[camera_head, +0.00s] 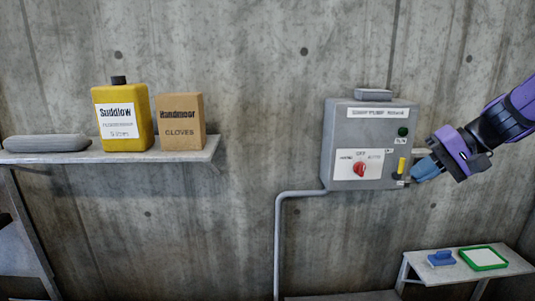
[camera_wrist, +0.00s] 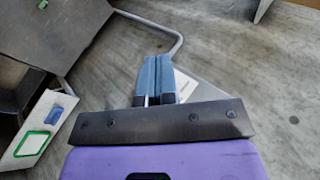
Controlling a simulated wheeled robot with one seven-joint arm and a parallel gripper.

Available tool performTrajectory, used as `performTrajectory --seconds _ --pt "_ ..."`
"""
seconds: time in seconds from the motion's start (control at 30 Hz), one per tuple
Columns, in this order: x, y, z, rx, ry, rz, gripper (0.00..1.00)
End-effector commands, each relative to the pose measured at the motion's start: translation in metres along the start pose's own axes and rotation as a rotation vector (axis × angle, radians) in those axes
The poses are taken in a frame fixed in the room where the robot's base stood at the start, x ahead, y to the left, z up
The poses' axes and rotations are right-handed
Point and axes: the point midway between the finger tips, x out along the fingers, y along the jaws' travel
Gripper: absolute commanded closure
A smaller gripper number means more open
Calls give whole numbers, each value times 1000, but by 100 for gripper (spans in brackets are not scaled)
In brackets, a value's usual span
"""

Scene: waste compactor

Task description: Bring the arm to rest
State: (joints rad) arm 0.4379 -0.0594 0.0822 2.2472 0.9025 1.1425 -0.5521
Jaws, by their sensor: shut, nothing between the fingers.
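The box has a red rotary knob (camera_head: 359,169), a green light or button (camera_head: 403,132) and a yellow part (camera_head: 402,165) near my fingertips. Whether the fingers touch the box cannot be told.
A shelf (camera_head: 190,156) at left holds a yellow jug (camera_head: 139,132), a cardboard box (camera_head: 180,118) and a grey rounded object (camera_head: 46,143). A low bench (camera_head: 430,278) at lower right carries a blue item (camera_head: 441,258) and a green-framed tray (camera_head: 506,263). A pipe (camera_head: 277,240) runs down the wall.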

Motion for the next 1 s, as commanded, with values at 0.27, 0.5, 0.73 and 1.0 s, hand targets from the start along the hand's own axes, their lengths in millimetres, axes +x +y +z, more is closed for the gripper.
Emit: performTrajectory --seconds 0.27,0.5,0.73,1.0 --pt "-12 -18 84 -142 -8 282 100" --pt "-31 -14 141 -269 69 491 100" --pt "-52 -3 178 -382 183 632 100" --pt "-62 4 191 -434 252 688 100"
